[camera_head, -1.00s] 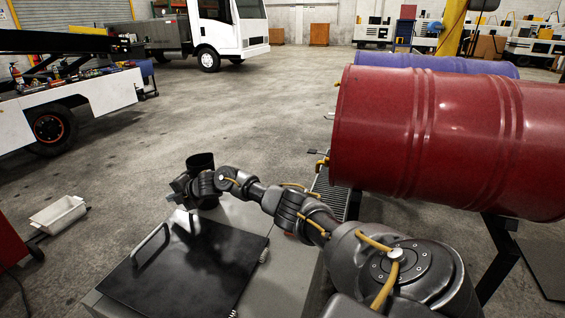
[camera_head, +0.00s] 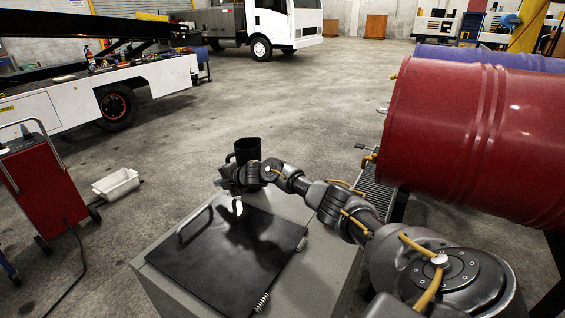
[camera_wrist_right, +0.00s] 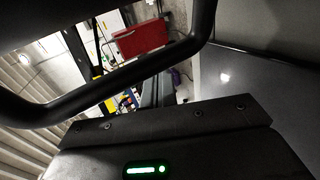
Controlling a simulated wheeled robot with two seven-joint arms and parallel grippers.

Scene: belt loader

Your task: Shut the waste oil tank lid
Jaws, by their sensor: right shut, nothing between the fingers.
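The waste oil tank lid (camera_head: 235,250) is a black square plate lying flat, as far as I can see, on the grey tank (camera_head: 165,283) in the head view. Its bar handle (camera_head: 188,222) is at the left edge, with spring hinges (camera_head: 262,301) at the right edge. My right gripper (camera_head: 228,180) is shut and empty above the tank's far end, beyond the lid and beside a black jug (camera_head: 247,150). In the right wrist view a dark curved bar (camera_wrist_right: 120,88) crosses close to the camera; I cannot tell what it belongs to. My left gripper is out of view.
A red drum (camera_head: 480,135) lies on a stand at the right, with a blue drum (camera_head: 500,57) behind it. A red cart (camera_head: 38,190) and a white tub (camera_head: 117,184) stand at the left. The floor beyond the tank is clear.

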